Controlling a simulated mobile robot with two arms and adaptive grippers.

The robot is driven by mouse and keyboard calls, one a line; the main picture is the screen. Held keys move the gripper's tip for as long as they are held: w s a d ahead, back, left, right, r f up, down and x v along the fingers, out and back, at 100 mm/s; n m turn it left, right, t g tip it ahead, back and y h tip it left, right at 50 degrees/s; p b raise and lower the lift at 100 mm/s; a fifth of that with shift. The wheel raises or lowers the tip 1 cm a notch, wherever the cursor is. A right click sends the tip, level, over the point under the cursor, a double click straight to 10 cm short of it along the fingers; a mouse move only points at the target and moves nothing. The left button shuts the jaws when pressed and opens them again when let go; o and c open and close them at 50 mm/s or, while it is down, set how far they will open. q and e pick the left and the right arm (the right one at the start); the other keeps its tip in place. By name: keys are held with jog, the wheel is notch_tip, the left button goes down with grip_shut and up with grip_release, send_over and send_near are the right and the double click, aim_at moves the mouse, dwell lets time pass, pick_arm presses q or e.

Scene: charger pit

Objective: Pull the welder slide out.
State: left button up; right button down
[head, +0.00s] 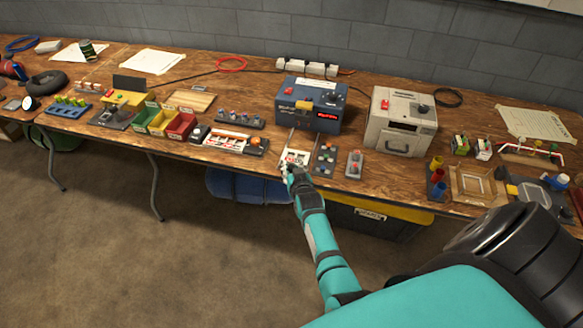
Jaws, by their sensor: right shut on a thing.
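My left gripper is not in view.
A small dark tray with coloured pieces (325,158) stands close to the right of the slide. A grey box with a red switch (400,120) is farther right. A white and red tray (228,139) lies to the left.

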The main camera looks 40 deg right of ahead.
jog(key=shift+w+a+f, duration=0.1)
jog(key=shift+w, duration=0.05)
jog(key=c, duration=1.2)
grip_release()
jog(key=shift+w+d+f, duration=0.1)
jog(key=shift+w+d, duration=0.1)
jog(key=shift+d, duration=0.05)
jog(key=shift+o, duration=0.2)
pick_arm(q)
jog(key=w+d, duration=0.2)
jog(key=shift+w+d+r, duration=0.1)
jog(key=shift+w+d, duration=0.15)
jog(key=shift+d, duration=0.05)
pick_arm(e)
notch_tip(320, 180, up, 10)
